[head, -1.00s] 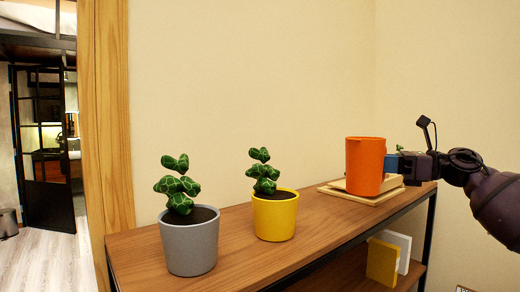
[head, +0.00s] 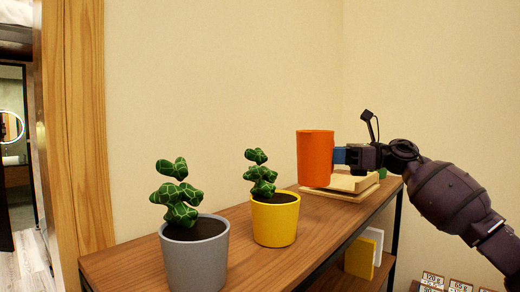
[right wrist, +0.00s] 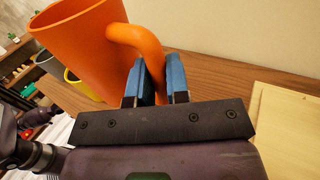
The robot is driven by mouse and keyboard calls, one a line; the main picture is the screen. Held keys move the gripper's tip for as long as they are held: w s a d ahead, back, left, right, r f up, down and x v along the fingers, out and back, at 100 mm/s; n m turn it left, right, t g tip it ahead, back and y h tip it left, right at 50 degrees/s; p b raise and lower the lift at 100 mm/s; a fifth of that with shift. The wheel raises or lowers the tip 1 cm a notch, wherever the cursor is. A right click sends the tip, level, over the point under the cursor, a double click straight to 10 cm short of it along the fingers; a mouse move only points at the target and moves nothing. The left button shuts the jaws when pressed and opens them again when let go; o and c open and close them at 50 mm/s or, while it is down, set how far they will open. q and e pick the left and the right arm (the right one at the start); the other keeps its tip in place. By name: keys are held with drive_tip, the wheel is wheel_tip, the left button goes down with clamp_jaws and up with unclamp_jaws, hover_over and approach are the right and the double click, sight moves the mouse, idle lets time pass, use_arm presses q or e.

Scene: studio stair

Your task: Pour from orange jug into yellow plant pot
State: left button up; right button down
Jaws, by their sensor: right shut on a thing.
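The orange jug (head: 315,158) is held upright by my right gripper (head: 346,156) in the head view, in front of the wooden tray. In the right wrist view the blue fingers of the gripper (right wrist: 160,80) are shut on the jug's handle (right wrist: 140,42), and the jug (right wrist: 85,45) fills the upper left. The yellow plant pot (head: 275,220) stands on the wooden shelf left of the jug, with dark soil and a green plant in it. The pot's edge (right wrist: 70,76) shows behind the jug in the right wrist view. My left gripper is not in view.
A grey plant pot (head: 195,258) with a similar plant stands left of the yellow one. A wooden tray (head: 345,187) lies on the shelf top (head: 240,255) at the right end. Bare shelf lies between the yellow pot and the tray. A wall rises behind.

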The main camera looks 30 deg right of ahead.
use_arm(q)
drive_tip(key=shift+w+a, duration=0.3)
use_arm(e)
drive_tip(key=shift+w+a+r, duration=0.15)
drive_tip(key=shift+w+a, duration=0.05)
drive_tip(key=shift+a, duration=0.1)
